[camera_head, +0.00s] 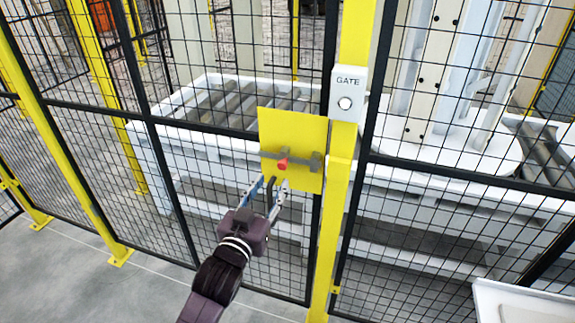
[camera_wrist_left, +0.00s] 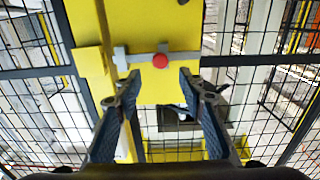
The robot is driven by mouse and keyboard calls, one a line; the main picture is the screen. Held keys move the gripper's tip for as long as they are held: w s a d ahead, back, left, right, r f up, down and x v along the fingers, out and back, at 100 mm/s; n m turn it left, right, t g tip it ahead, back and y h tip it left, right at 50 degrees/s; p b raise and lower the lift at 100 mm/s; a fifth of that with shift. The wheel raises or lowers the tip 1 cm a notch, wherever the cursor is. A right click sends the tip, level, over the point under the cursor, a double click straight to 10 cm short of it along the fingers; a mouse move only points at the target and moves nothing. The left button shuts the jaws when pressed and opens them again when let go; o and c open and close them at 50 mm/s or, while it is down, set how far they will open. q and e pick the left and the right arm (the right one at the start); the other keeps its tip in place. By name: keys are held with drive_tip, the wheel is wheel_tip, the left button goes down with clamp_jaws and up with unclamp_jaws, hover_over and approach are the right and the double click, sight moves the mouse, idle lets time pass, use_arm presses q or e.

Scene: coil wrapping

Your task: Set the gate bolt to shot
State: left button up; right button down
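The gate bolt (camera_head: 300,159) is a grey bar lying across a yellow plate (camera_head: 309,130) on the mesh gate, beside the yellow post. Its red knob (camera_head: 282,164) sticks out toward me. In the left wrist view the bolt (camera_wrist_left: 140,59) runs sideways across the plate, with the red knob (camera_wrist_left: 160,61) near the middle and a grey block at the left end. My left gripper (camera_head: 268,184) is open and empty, just below the knob in the head view. In the left wrist view the knob lies between the lines of the open fingers (camera_wrist_left: 159,78), beyond their tips. My right gripper is not in view.
A white GATE box (camera_head: 347,94) with a round button sits on the yellow post (camera_head: 335,225) right of the plate. Black mesh fence panels stand on both sides. Behind them is a white roller conveyor (camera_head: 205,142). A white surface (camera_head: 520,304) juts in at lower right. Grey floor is clear at lower left.

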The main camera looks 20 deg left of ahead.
sight(282, 167)
use_arm(q)
drive_tip(key=w+p, duration=0.1)
drive_tip(key=w, duration=0.4)
drive_tip(key=shift+w+d, duration=0.1)
drive_tip(key=shift+w, duration=0.9)
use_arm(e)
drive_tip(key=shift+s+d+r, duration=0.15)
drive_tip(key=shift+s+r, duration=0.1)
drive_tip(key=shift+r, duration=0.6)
use_arm(q)
clamp_jaws()
